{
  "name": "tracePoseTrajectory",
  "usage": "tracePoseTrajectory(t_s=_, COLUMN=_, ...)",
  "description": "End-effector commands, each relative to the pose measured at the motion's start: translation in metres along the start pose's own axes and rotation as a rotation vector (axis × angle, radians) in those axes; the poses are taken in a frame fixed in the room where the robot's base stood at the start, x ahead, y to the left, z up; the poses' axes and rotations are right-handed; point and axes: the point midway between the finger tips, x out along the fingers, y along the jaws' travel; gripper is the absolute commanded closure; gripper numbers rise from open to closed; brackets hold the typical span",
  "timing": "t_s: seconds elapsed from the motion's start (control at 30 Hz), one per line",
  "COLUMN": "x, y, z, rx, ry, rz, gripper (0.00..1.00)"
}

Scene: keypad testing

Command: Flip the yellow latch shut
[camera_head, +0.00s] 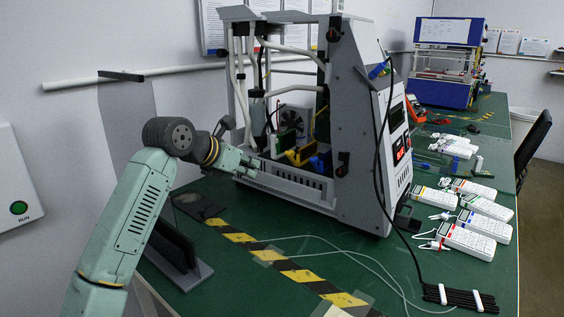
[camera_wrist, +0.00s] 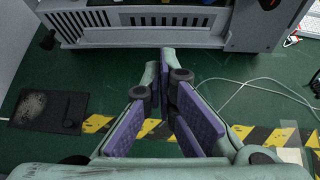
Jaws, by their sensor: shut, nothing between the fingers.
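A yellow part (camera_head: 301,156) shows inside the open side of the grey testing machine (camera_head: 357,130) in the head view. It looks like the yellow latch, but it is too small to tell its position. My gripper (camera_head: 250,168) is at the machine's lower left edge, left of the yellow part and a little lower in the picture. In the wrist view my gripper (camera_wrist: 159,66) is shut and empty, its fingers pointing at the machine's slotted lower panel (camera_wrist: 165,20). The yellow part is not visible in the wrist view.
Black-and-yellow tape (camera_head: 286,266) and thin white cables cross the green table. A black plate (camera_wrist: 48,111) lies left of the gripper. Several white keypad devices (camera_head: 470,240) lie right of the machine. A black cable hangs down the machine's front.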

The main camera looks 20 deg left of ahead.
Motion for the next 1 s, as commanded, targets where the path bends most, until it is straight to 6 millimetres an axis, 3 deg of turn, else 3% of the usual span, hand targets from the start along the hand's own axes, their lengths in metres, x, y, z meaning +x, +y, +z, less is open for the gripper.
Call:
tracePoseTrajectory(t_s=0.33, x=0.012, y=-0.002, z=0.002, rx=0.0, ry=-0.002, rz=-0.007, gripper=1.0)
tracePoseTrajectory(t_s=0.77, x=0.098, y=-0.004, z=0.004, rx=-0.001, ry=-0.003, rz=-0.008, gripper=1.0)
tracePoseTrajectory(t_s=1.0, x=0.107, y=-0.003, z=0.034, rx=0.001, ry=-0.004, rz=-0.005, gripper=1.0)
